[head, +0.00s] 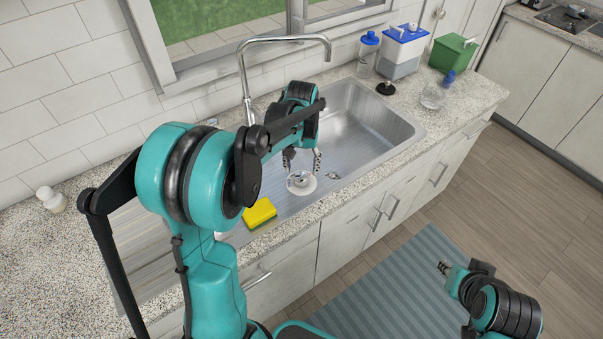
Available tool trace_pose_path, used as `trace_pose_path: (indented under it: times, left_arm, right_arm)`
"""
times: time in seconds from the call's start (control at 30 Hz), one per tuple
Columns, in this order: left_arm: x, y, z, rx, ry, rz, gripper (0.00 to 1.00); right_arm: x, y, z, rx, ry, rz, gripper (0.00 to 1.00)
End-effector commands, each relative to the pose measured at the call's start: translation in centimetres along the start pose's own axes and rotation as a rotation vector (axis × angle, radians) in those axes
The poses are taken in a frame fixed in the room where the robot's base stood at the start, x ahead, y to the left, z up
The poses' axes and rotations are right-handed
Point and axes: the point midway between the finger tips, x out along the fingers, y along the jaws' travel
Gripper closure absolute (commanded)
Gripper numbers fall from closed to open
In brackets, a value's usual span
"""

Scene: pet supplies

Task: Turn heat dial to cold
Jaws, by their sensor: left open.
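I cannot make out a clearly marked heat dial. A small round white object (300,185) with a darker centre sits at the front of the metal sink (378,115). My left gripper (302,163) is open just above it, with its fingers apart; I cannot tell whether they touch it. The tall chrome faucet (243,75) stands behind my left arm, which hides its base and part of the sink. My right gripper (443,268) is low at the lower right, in front of the cabinets, away from the sink; its jaw state is unclear.
A yellow sponge (260,213) lies near the sink's front edge. A blue-topped bottle (368,52), a blue-lidded container (402,50) and a green box (452,53) stand on the far counter. A white bottle (50,199) is at left. A striped rug (395,285) covers the floor.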

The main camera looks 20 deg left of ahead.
Motion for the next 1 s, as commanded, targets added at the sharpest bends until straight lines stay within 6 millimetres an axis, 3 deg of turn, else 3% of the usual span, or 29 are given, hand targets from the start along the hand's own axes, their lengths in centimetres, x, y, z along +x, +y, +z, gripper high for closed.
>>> trace_pose_path:
  times: [0.2, 0.4, 1.0]
  left_arm:
    - [-4.7, 0.0, 0.1, 0.0, 0.0, 0.0, 0.41]
    - [-7.0, 0.0, 0.0, 0.0, 0.0, 0.0, 0.41]
    - [-7.5, 0.0, 0.1, 0.001, 0.002, 0.0, 0.41]
  right_arm:
    - [0.0, 0.0, 0.0, 0.0, 0.0, 0.0, 0.74]
    - [0.0, 0.0, 0.0, 0.0, 0.0, 0.0, 0.74]
    - [0.0, 0.0, 0.0, 0.0, 0.0, 0.0, 0.74]
